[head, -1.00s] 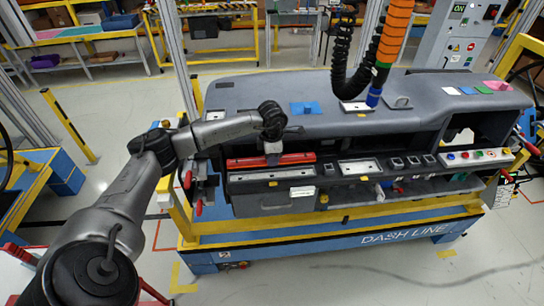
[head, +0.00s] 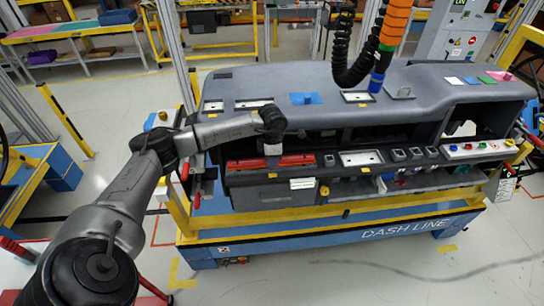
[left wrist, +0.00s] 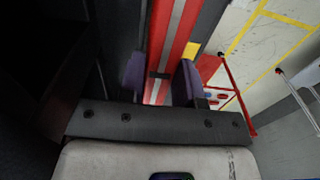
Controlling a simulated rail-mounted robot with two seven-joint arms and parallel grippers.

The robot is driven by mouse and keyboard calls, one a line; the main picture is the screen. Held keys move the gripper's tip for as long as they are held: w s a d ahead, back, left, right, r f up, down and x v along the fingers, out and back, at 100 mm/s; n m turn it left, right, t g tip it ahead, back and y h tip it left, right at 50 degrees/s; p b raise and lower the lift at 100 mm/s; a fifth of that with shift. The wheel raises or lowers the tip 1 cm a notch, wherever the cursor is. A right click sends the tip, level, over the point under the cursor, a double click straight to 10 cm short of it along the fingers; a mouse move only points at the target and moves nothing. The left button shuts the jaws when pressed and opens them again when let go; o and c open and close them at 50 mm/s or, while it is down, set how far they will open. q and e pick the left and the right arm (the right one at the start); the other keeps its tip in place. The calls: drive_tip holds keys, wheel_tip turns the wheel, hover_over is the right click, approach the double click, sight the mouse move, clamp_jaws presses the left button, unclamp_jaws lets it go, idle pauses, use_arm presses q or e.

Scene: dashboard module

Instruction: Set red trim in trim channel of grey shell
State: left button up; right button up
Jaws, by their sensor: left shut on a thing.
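The red trim (head: 298,160) is a long red bar lying lengthwise along the front left ledge of the grey shell (head: 330,108). My left gripper (head: 273,148) is shut on it from above, near its middle. In the left wrist view the trim (left wrist: 175,30) is red with a pale grey stripe, between the two purple-grey fingertips of my gripper (left wrist: 160,82). The trim covers the place where the trim channel showed, so the channel is hidden. I cannot tell whether the trim is fully seated. My right gripper is out of view.
A white-framed slot (head: 361,158) and small switches (head: 415,153) lie right of the trim. A coiled black hose with an orange sleeve (head: 394,24) hangs over the shell. The blue and yellow stand (head: 330,240) carries the shell. Floor in front is clear.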

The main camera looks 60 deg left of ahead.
use_arm(q)
drive_tip(key=shift+f, duration=0.4)
drive_tip(key=o, duration=1)
drive_tip(key=shift+r, duration=0.1)
wheel_tip(320, 180, up, 14)
drive_tip(key=shift+f, duration=0.15)
